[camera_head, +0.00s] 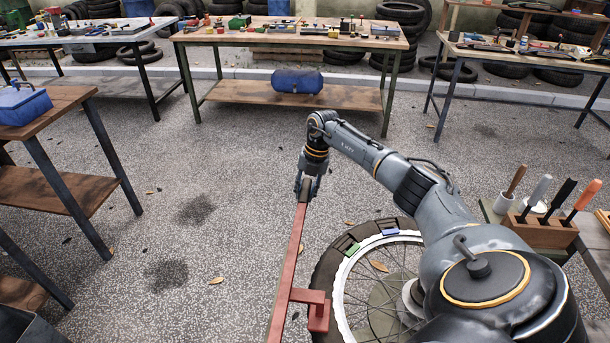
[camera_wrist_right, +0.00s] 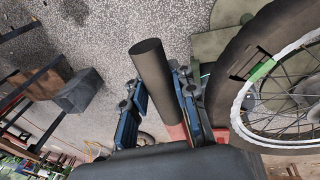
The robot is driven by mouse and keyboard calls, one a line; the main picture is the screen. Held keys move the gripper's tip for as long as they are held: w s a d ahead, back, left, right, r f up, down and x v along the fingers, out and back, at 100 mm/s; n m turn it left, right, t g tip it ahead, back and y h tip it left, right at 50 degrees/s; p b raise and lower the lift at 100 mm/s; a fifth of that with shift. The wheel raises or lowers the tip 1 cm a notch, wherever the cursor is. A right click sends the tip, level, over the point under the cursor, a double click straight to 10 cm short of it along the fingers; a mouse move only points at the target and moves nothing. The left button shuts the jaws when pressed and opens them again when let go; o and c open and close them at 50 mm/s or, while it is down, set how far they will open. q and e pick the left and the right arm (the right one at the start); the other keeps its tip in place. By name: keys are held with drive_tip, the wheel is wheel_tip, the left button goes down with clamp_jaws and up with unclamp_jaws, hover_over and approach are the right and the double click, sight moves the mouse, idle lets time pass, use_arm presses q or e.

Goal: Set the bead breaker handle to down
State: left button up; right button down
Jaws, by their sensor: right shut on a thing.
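The bead breaker handle is a long red bar (camera_head: 290,250) in the middle of the head view, with its far end up and a short red bracket (camera_head: 318,311) on its near part. My right gripper (camera_head: 306,190) is at the bar's far end, shut on the handle. In the right wrist view the handle's dark round grip (camera_wrist_right: 152,70) stands between the blue fingers of the right gripper (camera_wrist_right: 160,105). My left gripper is not in view.
A spoked wheel with a black tyre (camera_head: 330,270) lies right of the bar. A wooden tool block (camera_head: 540,232) stands at the right. Workbenches (camera_head: 290,36) line the back, and a table (camera_head: 55,110) stands at the left.

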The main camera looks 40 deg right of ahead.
drive_tip(key=shift+d+r, duration=0.1)
drive_tip(key=c, duration=1.1)
unclamp_jaws()
drive_tip(key=v, duration=1.2)
